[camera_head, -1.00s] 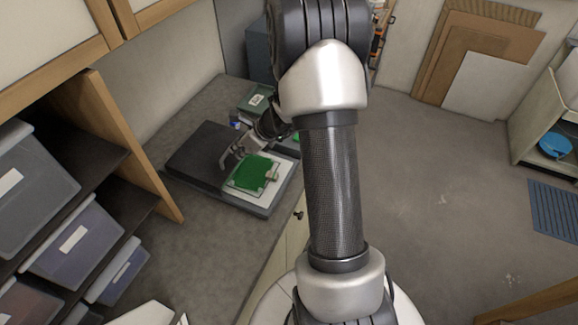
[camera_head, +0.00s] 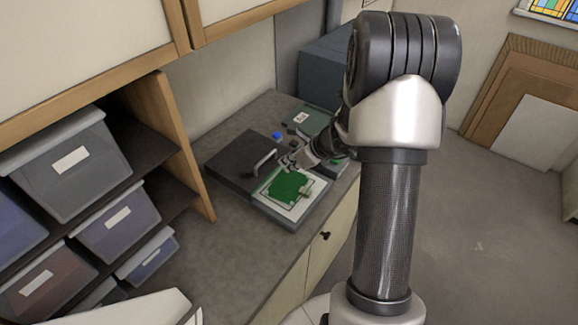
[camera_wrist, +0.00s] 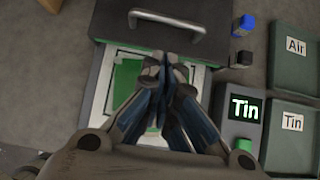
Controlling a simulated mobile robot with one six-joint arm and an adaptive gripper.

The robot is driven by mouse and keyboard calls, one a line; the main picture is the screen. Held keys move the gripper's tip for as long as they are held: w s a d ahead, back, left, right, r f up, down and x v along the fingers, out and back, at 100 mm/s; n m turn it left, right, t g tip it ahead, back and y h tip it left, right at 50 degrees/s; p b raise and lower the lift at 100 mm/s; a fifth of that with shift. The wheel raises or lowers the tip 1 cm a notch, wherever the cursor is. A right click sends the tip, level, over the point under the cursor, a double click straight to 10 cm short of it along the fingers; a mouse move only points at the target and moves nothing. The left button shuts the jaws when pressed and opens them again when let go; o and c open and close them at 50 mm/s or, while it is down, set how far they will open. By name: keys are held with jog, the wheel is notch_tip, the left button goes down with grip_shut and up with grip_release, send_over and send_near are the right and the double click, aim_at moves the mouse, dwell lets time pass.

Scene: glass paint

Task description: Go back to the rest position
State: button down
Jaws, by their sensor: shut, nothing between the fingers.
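My gripper (camera_head: 289,162) is shut and empty in the head view, above the dark flat unit on the counter and close to its metal handle (camera_head: 265,162). In the wrist view my gripper (camera_wrist: 163,62) shows with its fingertips together over the unit. The unit's white bed holds a green panel (camera_head: 287,186), which also shows in the wrist view (camera_wrist: 126,80), partly hidden behind the fingers. My arm stands large at the right of the head view and hides part of the counter's far end.
Trays labelled Air (camera_wrist: 292,50) and Tin (camera_wrist: 291,125) lie beside the unit. A small display reading Tin (camera_wrist: 245,108) and a blue-capped bottle (camera_wrist: 243,27) stand between. Shelves with bins (camera_head: 68,160) are close on the left. The floor at right is clear.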

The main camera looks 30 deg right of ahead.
jog(key=p+v, duration=0.1)
jog(key=v, duration=0.6)
jog(key=shift+w+r, duration=0.2)
jog(key=shift+r, duration=0.15)
jog(key=s+a+r+n+g+b, duration=0.1)
jog(key=s+a+r+n+b, duration=0.2)
jog(key=a+n, duration=0.55)
jog(key=s+a+r+n+g+b, duration=0.2)
jog(key=s+a+n+b, duration=0.25)
jog(key=a+n, duration=0.35)
jog(key=s+a+f+n+h+b, duration=0.1)
jog(key=s+a+n+b, duration=0.1)
jog(key=s+n, duration=0.5)
jog(key=s+a+f+n+h+b, duration=0.2)
jog(key=s+n+b, duration=0.2)
jog(key=s+n, duration=0.4)
jog(key=shift+s, duration=0.55)
